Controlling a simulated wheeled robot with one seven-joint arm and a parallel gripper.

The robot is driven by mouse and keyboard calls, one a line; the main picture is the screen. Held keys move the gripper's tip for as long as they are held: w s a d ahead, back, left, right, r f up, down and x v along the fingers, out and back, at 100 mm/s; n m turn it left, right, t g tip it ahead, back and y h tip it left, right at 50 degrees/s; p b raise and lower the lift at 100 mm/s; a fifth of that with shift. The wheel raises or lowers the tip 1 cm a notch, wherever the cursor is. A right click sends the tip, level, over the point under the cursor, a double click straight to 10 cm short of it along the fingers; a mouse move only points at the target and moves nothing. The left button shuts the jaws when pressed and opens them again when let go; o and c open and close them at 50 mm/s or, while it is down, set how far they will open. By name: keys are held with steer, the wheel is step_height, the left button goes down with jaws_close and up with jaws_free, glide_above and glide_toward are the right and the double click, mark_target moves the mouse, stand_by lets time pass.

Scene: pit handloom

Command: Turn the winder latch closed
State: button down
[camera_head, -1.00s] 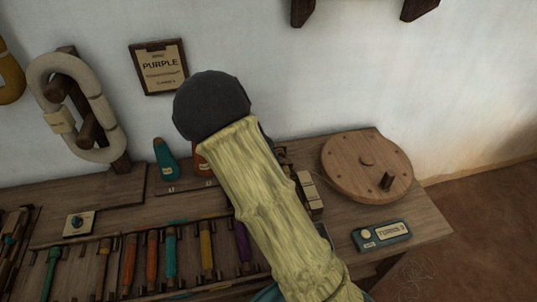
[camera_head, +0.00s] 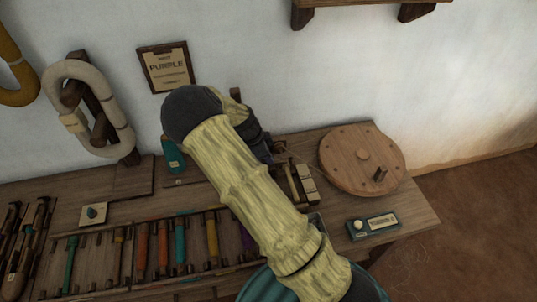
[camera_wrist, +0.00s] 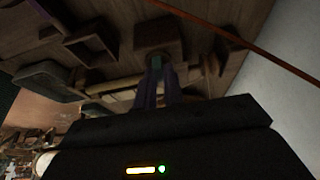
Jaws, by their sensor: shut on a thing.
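In the wrist view, the two dark fingers of my gripper (camera_wrist: 157,84) are shut on a small greenish piece, which appears to be the winder latch (camera_wrist: 157,62). It sits in front of a brown wooden block (camera_wrist: 160,32). The fingers cover most of the latch, so its angle cannot be told. In the head view my forearm crosses the middle and hides the latch and the fingertips; the wrist end is near the back of the bench.
A thin reddish rod (camera_wrist: 235,38) crosses the wrist view.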

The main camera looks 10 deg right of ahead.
steer(key=c, duration=1.5)
jaws_free()
steer(key=p+v, duration=0.1)
steer(key=v, duration=1.6)
steer(key=shift+r, duration=0.25)
steer(key=shift+w, duration=0.1)
